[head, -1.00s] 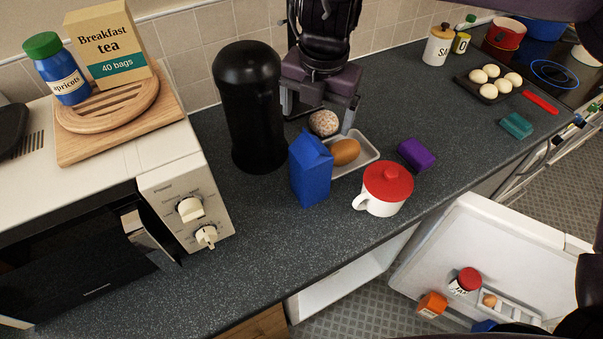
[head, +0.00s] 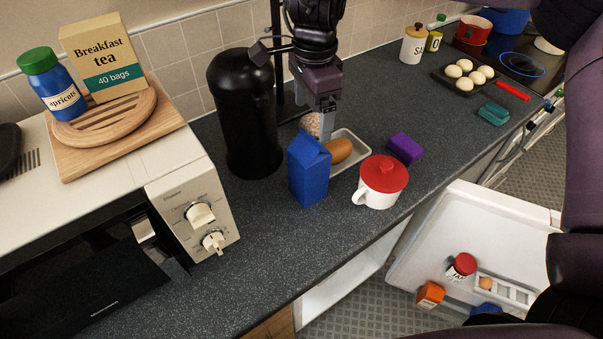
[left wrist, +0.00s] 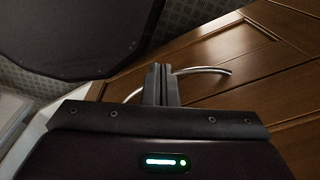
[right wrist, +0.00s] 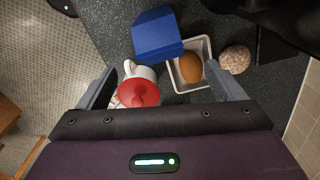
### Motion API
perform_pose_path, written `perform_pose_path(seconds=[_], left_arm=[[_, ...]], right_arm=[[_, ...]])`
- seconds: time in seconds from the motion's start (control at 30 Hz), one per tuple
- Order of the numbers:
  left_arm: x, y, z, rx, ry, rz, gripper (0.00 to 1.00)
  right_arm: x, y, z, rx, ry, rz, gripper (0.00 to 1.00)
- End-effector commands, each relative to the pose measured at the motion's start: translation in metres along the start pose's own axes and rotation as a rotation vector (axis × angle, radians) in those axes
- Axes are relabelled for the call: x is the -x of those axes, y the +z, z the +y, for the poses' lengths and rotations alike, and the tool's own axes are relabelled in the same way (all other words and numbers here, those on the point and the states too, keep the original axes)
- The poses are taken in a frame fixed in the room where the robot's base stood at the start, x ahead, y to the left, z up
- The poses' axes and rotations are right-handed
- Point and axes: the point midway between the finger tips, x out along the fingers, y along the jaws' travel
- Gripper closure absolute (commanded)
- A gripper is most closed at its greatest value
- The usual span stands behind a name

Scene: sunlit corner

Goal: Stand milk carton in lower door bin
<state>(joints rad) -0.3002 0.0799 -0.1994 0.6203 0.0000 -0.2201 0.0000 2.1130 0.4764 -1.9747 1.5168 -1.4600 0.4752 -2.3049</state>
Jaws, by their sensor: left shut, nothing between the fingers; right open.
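The blue milk carton (head: 309,178) stands upright on the dark counter; it also shows in the right wrist view (right wrist: 157,38). My right gripper (head: 326,122) is open above the counter, just behind the carton and over the tray. In the right wrist view its fingers (right wrist: 163,84) are spread wide, with nothing held between them. The open fridge door (head: 415,245) hangs low at the right, its inner side holding several items. Its lower bin is partly hidden by my arm. My left gripper (left wrist: 162,85) is shut and empty, facing wooden cabinet fronts.
A white tray (head: 353,147) holds a brown egg-shaped item (head: 338,150). A red-lidded white mug (head: 381,182), purple block (head: 405,148) and black canister (head: 244,115) stand close around the carton. A jam jar (head: 461,266) and orange box (head: 430,294) sit in the door.

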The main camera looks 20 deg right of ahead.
Motion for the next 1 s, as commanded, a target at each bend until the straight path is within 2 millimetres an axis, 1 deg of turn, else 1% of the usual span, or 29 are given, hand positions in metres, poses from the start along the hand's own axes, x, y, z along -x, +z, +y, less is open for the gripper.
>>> perform_pose_path(seconds=[0.1, 0.23, 0.57, 0.83, 1.0], left_arm=[[0.000, 0.000, 0.000, 0.000, 0.000, 0.000, 1.00], [-0.001, 0.000, 0.000, 0.000, 0.000, 0.000, 1.00], [0.001, 0.000, 0.000, -0.001, 0.000, 0.000, 1.00], [0.007, -0.001, 0.000, -0.001, 0.000, 0.000, 1.00], [0.008, -0.001, 0.000, -0.001, 0.000, 0.000, 1.00]], right_arm=[[0.000, -0.004, -0.001, 0.134, 0.005, -0.002, 0.11], [-0.002, -0.006, -0.001, 0.207, 0.009, -0.004, 0.11], [-0.034, -0.004, 0.000, 0.218, 0.012, -0.005, 0.11], [-0.070, -0.001, 0.002, 0.216, 0.012, -0.005, 0.11], [-0.079, -0.001, 0.002, 0.215, 0.009, -0.003, 0.11]])
